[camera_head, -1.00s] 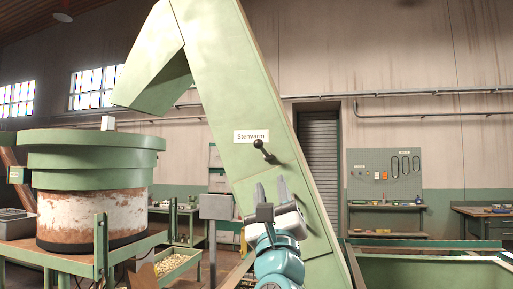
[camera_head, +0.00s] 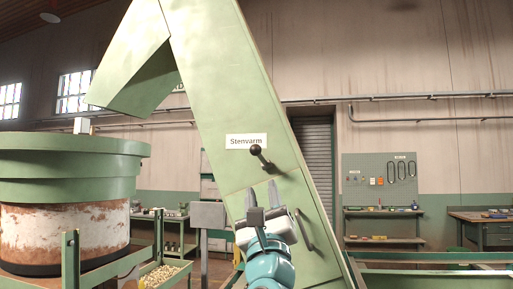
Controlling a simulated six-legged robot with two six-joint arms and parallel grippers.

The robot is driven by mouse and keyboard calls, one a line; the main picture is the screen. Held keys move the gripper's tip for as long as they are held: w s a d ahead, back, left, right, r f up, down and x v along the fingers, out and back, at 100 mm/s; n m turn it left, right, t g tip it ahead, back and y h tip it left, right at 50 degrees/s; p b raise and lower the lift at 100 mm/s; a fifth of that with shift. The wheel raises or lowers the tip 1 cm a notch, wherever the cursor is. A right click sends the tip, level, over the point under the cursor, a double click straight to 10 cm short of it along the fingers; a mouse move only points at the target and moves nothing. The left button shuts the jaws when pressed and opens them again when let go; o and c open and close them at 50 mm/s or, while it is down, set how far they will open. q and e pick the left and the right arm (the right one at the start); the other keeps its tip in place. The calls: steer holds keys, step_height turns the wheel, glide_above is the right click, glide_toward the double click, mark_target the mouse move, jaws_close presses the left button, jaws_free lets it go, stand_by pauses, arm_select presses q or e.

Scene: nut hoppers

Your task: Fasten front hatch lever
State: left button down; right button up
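A lever with a black ball knob (camera_head: 255,150) sticks out from the slanted green casing (camera_head: 215,85), just under the white "Stenvarm" label (camera_head: 246,141). The lever slopes from the knob at upper left down to its mount at lower right. Below it is a hatch panel (camera_head: 291,187) with a dark bar handle (camera_head: 304,230) on its right side. My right gripper (camera_head: 262,196) points up in front of the hatch, below the lever. Its two grey fingers are apart with nothing between them, and it does not touch the lever. My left gripper is out of view.
A round green hopper (camera_head: 68,165) with a rusty white drum stands at the left. A bin of nuts (camera_head: 160,274) is at lower left and a grey box (camera_head: 207,214) on a post stands beside the casing. A green trough edge (camera_head: 430,257) crosses the lower right.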

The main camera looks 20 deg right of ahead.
mark_target(258, 156)
steer(key=p+x, duration=0.3)
steer(key=x, duration=0.1)
steer(key=p+x, duration=0.4)
steer(key=r+p+x, duration=0.1)
steer(key=p+x, duration=0.3)
steer(key=x, duration=0.1)
steer(key=shift+s+a, duration=0.25)
steer(key=shift+s, duration=0.1)
steer(key=shift+w+d+r+p, duration=0.1)
steer(key=shift+w+r+p, duration=0.15)
steer(key=shift+p, duration=0.35)
steer(key=shift+w+d+f, duration=0.1)
steer(key=shift+w+d, duration=0.05)
steer(key=shift+w, duration=0.35)
steer(key=shift+s, duration=0.1)
